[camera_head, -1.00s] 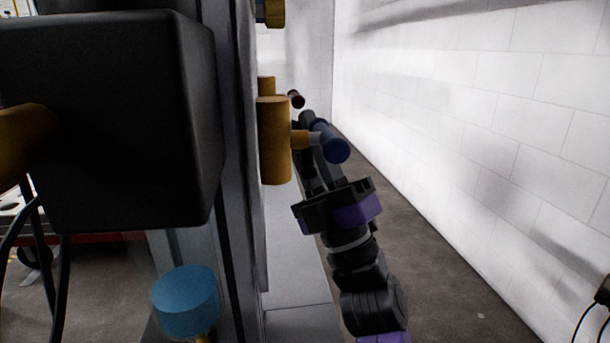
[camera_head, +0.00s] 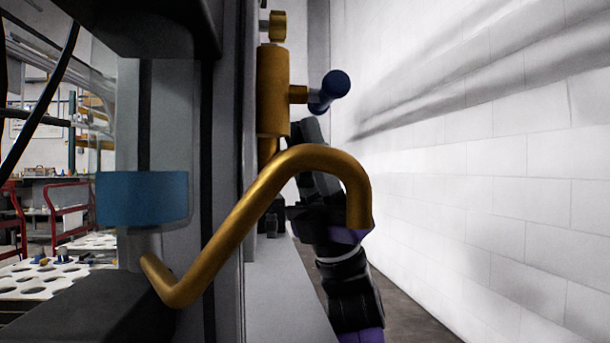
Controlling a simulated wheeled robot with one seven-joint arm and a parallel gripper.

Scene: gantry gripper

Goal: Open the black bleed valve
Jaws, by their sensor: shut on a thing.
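My gripper (camera_head: 316,187) reaches up from the lower middle, behind a curved brass pipe. It is shut, and a dark bar-like piece (camera_head: 306,131), which looks like the black bleed valve's handle, shows at its far end above the pipe. The pipe and the gripper's own body hide most of the grip, so how far the handle is turned cannot be told. A nearer valve with a dark blue T-handle (camera_head: 334,86) sticks out right from a brass cylinder (camera_head: 272,92), above and apart from my gripper.
The curved brass pipe (camera_head: 268,194) crosses in front of my gripper and wrist. A blue cap (camera_head: 142,198) and a grey column (camera_head: 226,160) stand left. A white block wall (camera_head: 480,150) bounds the right, with a narrow strip of floor before it.

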